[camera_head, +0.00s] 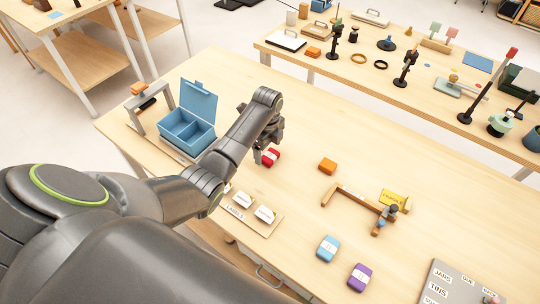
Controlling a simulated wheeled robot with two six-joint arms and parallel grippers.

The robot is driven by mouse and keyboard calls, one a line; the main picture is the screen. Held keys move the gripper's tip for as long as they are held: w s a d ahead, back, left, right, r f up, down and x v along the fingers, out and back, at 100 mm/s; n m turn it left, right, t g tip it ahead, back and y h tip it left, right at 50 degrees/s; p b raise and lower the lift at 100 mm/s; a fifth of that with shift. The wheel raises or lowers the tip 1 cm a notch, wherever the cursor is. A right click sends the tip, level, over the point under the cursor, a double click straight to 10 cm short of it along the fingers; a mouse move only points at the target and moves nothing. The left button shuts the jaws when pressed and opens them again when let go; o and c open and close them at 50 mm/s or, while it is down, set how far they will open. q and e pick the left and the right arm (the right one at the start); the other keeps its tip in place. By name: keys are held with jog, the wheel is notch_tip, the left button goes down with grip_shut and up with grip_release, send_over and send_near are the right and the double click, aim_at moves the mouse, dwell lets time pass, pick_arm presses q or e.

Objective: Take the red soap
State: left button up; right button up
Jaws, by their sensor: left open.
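The red soap (271,158) is a small red block with a pale label, lying on the wooden table in the head view. My left gripper (264,151) is open and points down right at the red soap. One finger shows on the soap's left side, and the gripper covers part of its upper side. I cannot tell whether the fingers touch it. My right gripper is not in view.
A blue open-lidded box (188,127) stands to the left. An orange block (327,166), a wooden frame (350,196), a yellow block (394,200), a blue block (327,248) and a purple block (360,277) lie rightward. A labelled board (266,227) is nearer.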

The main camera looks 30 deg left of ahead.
pick_arm(q)
jog(key=shift+f, duration=0.95)
